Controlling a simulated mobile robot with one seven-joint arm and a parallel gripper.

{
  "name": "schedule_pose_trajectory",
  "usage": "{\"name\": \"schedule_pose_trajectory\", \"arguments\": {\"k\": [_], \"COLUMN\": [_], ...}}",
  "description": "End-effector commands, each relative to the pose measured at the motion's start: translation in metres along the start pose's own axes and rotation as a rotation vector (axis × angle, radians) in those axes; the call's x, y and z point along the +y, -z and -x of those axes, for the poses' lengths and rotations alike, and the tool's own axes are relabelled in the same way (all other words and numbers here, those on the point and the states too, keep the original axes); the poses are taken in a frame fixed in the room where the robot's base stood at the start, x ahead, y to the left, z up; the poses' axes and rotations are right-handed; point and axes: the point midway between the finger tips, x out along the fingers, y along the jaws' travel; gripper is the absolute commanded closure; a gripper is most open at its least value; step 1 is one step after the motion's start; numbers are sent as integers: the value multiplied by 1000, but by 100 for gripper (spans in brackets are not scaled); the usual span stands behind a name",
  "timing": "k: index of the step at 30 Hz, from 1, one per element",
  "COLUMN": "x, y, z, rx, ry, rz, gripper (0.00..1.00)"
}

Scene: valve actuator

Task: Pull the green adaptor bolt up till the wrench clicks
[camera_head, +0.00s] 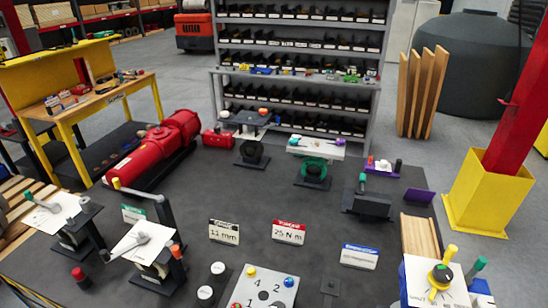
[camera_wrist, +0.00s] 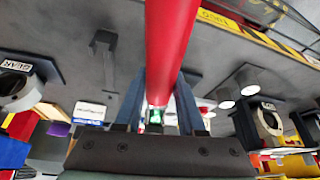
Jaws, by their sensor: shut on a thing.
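My gripper (camera_wrist: 160,112) shows in the wrist view, its two blue-grey fingers on either side of a red bar (camera_wrist: 172,45). It is shut on this bar, which runs from the top edge down between the fingers. A small green piece (camera_wrist: 154,117) shows between the fingers; I cannot tell if it is the adaptor bolt. In the head view I cannot make out my gripper. Several green parts stand there: a green-tipped handle (camera_head: 363,179), a green valve (camera_head: 314,168), and a green knob (camera_head: 480,264). Which of these is the adaptor bolt is unclear.
A red post in a yellow base (camera_head: 486,205) stands at the right. A red cylinder (camera_head: 150,155) lies at the left. White label cards (camera_head: 288,232) and a numbered white plate (camera_head: 262,290) stand in front. The dark middle floor has some free room.

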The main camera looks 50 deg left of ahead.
Motion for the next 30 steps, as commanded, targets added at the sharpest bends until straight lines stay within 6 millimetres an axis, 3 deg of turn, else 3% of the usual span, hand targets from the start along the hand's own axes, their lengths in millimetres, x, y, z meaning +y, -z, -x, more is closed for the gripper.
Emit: {"name": "schedule_pose_trajectory", "arguments": {"k": [30], "x": [-23], "y": [4], "z": [-2], "rx": [8], "ry": [-76], "rz": [-164], "gripper": [100]}}
